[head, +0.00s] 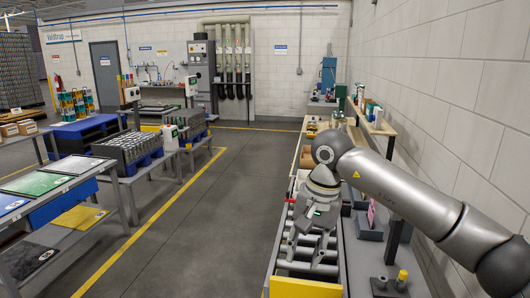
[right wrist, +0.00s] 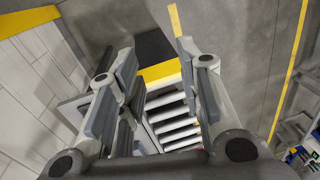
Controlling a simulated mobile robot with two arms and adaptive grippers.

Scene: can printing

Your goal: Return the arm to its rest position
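My right arm (head: 395,190) comes in from the right edge in the head view. Its gripper (head: 306,247) points down over the roller conveyor (head: 298,268). In the right wrist view the fingers of the gripper (right wrist: 157,52) are spread apart with nothing between them. The white rollers (right wrist: 172,115) of the conveyor show below and between the fingers. My left gripper is not in view.
A grey side bench (head: 365,255) with small parts, including a yellow-topped piece (head: 402,276), runs along the block wall (head: 440,75). Tables with coloured sheets (head: 40,183) stand left. The grey floor aisle (head: 215,215) between is clear.

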